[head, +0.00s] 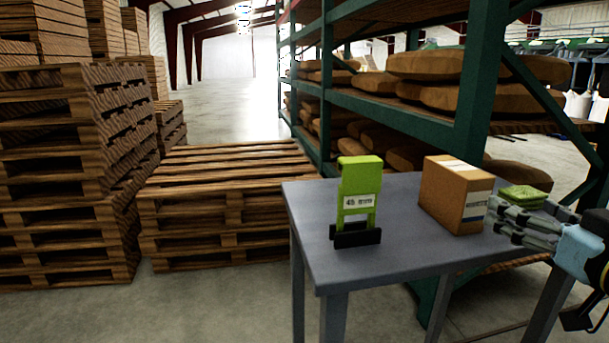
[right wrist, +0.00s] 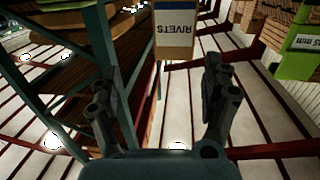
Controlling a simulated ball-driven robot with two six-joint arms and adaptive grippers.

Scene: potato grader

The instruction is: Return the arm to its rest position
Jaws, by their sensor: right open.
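My right gripper (head: 503,220) is at the right side of the head view, its fingers pointing left toward the cardboard box (head: 452,197). In the right wrist view its two fingers (right wrist: 160,90) stand wide apart with nothing between them. The box, lettered RIVETS, shows beyond the fingertips in that view (right wrist: 175,30). I cannot tell the exact gap between the fingers and the box. My left gripper is not in view.
A grey table (head: 300,222) bears the box, a green gauge (head: 360,180) labelled 45 mm upright in a black stand (head: 356,236), and a green folded cloth (head: 523,196) behind my right fingers. A green rack (head: 478,90) with sacks stands behind. Wooden pallets (head: 220,215) are stacked left.

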